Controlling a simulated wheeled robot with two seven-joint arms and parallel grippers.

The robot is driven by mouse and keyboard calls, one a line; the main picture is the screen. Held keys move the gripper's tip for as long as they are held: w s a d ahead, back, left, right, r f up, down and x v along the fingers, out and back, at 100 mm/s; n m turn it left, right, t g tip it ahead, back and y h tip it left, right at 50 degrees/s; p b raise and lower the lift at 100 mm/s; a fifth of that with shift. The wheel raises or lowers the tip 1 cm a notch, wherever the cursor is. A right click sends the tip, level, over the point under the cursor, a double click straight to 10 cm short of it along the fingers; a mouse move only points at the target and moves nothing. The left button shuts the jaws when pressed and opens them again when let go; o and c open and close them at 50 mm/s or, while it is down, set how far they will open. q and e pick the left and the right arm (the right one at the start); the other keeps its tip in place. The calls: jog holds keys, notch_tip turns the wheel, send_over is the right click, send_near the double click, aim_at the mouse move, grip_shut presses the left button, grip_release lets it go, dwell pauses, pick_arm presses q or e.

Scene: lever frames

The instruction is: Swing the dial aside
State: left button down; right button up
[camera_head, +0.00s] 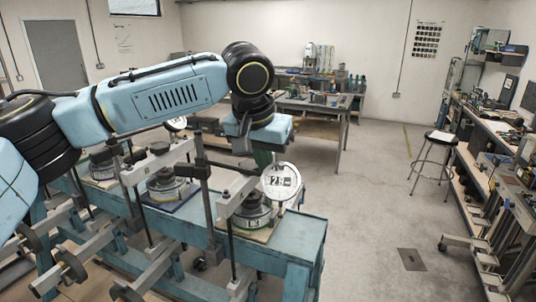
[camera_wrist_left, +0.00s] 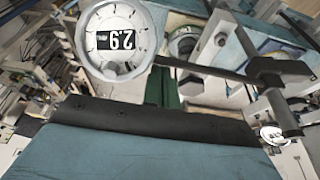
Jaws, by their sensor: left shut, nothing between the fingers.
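The dial (camera_head: 282,181) is a round white gauge with a dark number window, at the right end of the bench's lever frame in the head view. In the left wrist view the dial (camera_wrist_left: 116,40) is large at the top, its digits upside down. My left gripper (camera_head: 262,157) points down just behind and left of the dial's upper edge; its green fingers are shut and empty. In the wrist view the left gripper's fingers (camera_wrist_left: 163,88) show beside the dial's lower right edge. I cannot tell whether they touch it. My right gripper is in neither view.
The blue bench (camera_head: 300,235) carries several lever frames with dark weights. Another dial (camera_head: 176,124) stands farther left, partly behind my arm. A metal post (camera_head: 201,165) and lever bars stand close left. A stool (camera_head: 433,160) and open floor lie to the right.

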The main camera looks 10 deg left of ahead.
pick_arm(q)
jog(key=shift+s, duration=0.1)
jog(key=s+m, duration=0.1)
jog(key=s, duration=0.1)
jog(key=s+a+m+h, duration=0.1)
jog(key=s+m, duration=0.1)
jog(key=shift+a, duration=0.1)
jog(key=shift+w, duration=0.15)
dwell(0.4)
